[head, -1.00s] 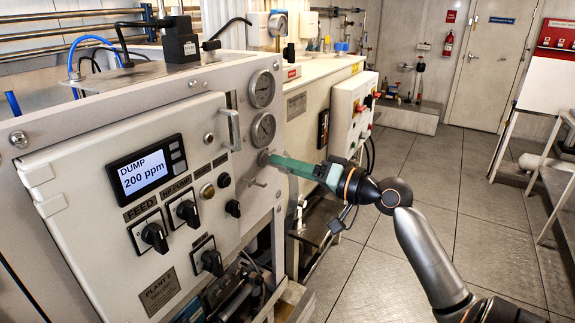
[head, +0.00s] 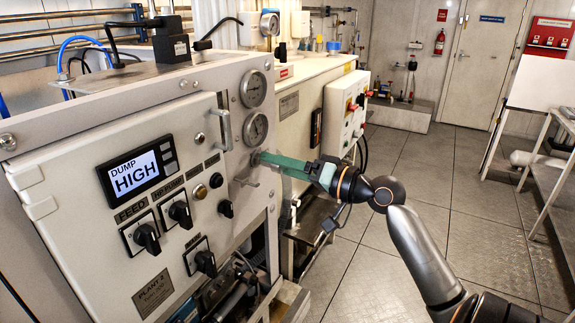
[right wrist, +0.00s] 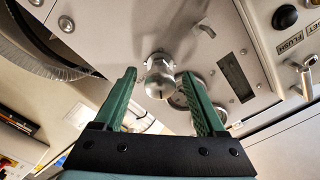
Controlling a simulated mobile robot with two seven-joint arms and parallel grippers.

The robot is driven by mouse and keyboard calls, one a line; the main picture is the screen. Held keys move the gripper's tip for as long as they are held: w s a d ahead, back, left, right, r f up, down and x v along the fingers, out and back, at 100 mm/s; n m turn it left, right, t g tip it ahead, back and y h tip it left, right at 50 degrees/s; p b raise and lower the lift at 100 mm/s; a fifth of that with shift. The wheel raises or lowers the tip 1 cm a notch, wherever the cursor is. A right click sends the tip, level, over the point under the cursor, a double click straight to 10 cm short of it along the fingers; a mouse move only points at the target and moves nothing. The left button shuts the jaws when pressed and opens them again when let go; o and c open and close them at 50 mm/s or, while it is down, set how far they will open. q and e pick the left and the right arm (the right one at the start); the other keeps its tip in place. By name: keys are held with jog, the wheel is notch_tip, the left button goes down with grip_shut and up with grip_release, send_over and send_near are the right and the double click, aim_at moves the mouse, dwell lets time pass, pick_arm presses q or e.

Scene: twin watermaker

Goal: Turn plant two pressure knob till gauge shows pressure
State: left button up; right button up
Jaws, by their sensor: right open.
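A silver metal knob (right wrist: 160,78) sticks out of the pale panel (head: 70,240), below two round gauges, an upper one (head: 253,88) and a lower one (head: 255,129). The gauge needles are too small to read. My right gripper (head: 258,159) is at the knob with its green fingers open. In the right wrist view the fingers stand on either side of the knob; I cannot tell whether they touch it. In the head view the fingers mostly hide the knob. The panel's nameplate (head: 153,293) begins with "PLANT"; its number is unclear. My left gripper is not in view.
The panel display (head: 134,175) reads DUMP HIGH. A metal handle (head: 223,130) stands left of the gauges, and a small lever (head: 246,182) sits just below the gripper. Black rotary switches (head: 147,238) are lower left.

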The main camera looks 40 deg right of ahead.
jog(key=b+v, duration=0.3)
jog(key=v, duration=0.9)
jog(key=shift+s+b, duration=0.25)
jog(key=shift+b, duration=0.1)
jog(key=w+a+f+g+h, duration=0.2)
jog(key=f+g, duration=0.1)
jog(key=f, duration=1.2)
jog(key=w+a+f+g+h, duration=0.1)
jog(key=w+f+g+h, duration=0.1)
jog(key=f, duration=1.2)
jog(key=s+a+f+n+g, duration=0.1)
jog(key=s+a+f+n, duration=0.1)
jog(key=a+f, duration=0.4)
jog(key=s+a+f+n+g+y, duration=0.1)
jog(key=s+a+f+n, duration=0.2)
jog(key=a, duration=0.6)
jog(key=s+a+f+n+g, duration=0.1)
jog(key=s+a+f+n, duration=0.2)
jog(key=s+a+f, duration=0.2)
jog(key=a+f, duration=0.3)
jog(key=f, duration=0.1)
jog(key=shift+s+a, duration=0.2)
jog(key=shift+a, duration=0.15)
